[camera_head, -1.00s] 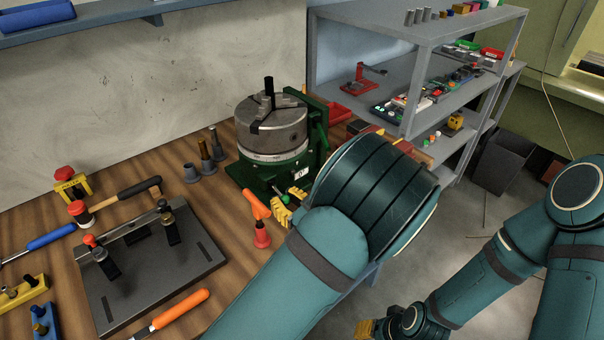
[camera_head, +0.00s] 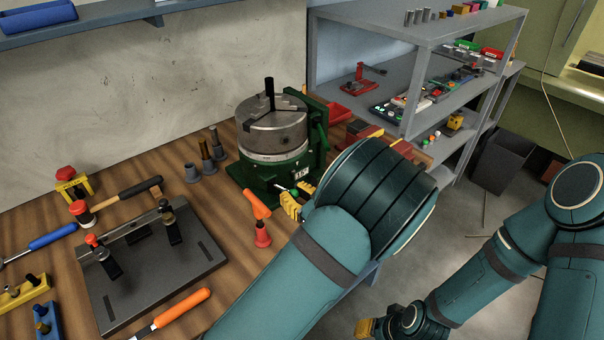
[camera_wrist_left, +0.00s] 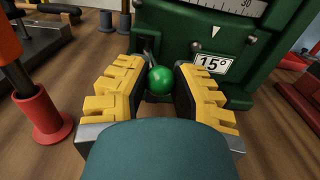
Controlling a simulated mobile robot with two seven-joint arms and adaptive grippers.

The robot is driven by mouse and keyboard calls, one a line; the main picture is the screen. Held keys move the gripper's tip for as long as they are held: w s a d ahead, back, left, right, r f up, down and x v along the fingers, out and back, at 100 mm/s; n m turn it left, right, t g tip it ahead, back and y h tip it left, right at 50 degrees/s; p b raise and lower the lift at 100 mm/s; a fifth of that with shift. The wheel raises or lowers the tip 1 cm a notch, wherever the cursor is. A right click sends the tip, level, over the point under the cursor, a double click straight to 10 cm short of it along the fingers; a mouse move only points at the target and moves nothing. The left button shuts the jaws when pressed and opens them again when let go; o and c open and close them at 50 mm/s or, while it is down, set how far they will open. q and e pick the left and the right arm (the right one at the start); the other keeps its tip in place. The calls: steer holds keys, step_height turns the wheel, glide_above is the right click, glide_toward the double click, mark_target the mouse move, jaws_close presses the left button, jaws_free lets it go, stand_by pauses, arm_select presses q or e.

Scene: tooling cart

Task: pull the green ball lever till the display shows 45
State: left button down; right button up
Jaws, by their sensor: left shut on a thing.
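The green ball (camera_wrist_left: 161,80) tips a short lever on the front of the green rotary table (camera_head: 272,145). The ball also shows in the head view (camera_head: 294,191). My left gripper (camera_wrist_left: 160,88) has one yellow finger on each side of the ball and is shut on it. The display (camera_wrist_left: 213,65), a white plate right of the ball, reads 15°. It also shows in the head view (camera_head: 300,174), too small to read there. My right gripper (camera_head: 366,328) is low at the bottom of the head view, far from the lever, with its fingers mostly hidden.
An orange-handled tool in a red stand (camera_head: 261,225) is close left of my left gripper. A dark fixture plate (camera_head: 150,280) and hand tools lie further left on the wooden bench. A grey shelf unit (camera_head: 420,35) stands behind right.

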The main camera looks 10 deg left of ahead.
arm_select(q)
steer(key=shift+w+d+r, duration=0.1)
steer(key=shift+w+d, duration=0.05)
steer(key=shift+d, duration=0.05)
steer(key=shift+a, duration=0.1)
